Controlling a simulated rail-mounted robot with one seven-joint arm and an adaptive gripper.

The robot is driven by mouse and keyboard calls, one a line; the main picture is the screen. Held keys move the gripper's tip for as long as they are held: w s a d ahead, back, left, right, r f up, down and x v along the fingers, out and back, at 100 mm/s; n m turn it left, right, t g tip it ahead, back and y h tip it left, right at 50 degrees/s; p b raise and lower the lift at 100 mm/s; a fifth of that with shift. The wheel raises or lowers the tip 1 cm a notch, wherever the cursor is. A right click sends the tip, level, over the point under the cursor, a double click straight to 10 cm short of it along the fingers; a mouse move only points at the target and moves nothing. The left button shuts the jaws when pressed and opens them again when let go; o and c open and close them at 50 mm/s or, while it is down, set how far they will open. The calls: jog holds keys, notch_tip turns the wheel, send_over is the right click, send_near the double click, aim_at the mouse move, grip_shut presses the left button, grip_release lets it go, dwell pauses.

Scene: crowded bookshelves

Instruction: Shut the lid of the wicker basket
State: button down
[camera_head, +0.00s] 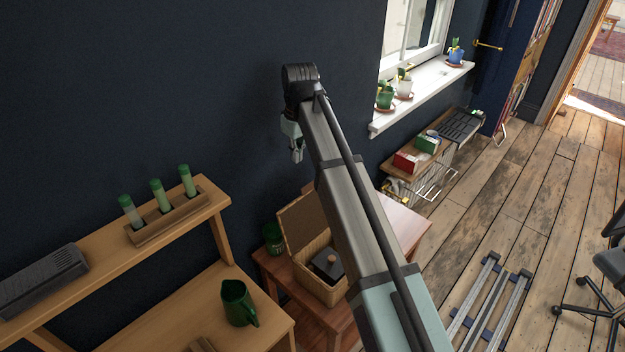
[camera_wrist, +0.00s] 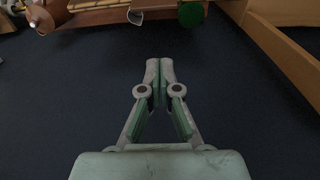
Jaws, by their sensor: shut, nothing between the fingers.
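The wicker basket (camera_head: 321,291) stands on a reddish-brown wooden table (camera_head: 270,266) in the head view. Its lid (camera_head: 301,221) is open and stands raised at the back, on the wall side. A dark box with a knob (camera_head: 327,266) shows inside the basket. My gripper (camera_head: 297,157) is above the basket in the head view, in front of the dark wall, clear of the lid. In the wrist view my gripper (camera_wrist: 160,66) has its fingers together, with nothing between them. My arm hides the table's middle and part of the basket's right side.
A dark green container (camera_head: 272,238) stands left of the basket by the wall. A wooden desk holds a green pitcher (camera_head: 238,303), and its shelf carries a rack of green tubes (camera_head: 166,219). A windowsill (camera_head: 420,95) with small pots is at the right. Space around my gripper is clear.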

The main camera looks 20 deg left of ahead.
notch_tip(320, 180, down, 8)
jog(key=s+d+p, duration=0.1)
jog(key=p, duration=0.4)
jog(key=shift+s+d, duration=0.15)
jog(key=shift+d, duration=0.2)
jog(key=shift+s+r, duration=0.1)
dwell(0.3)
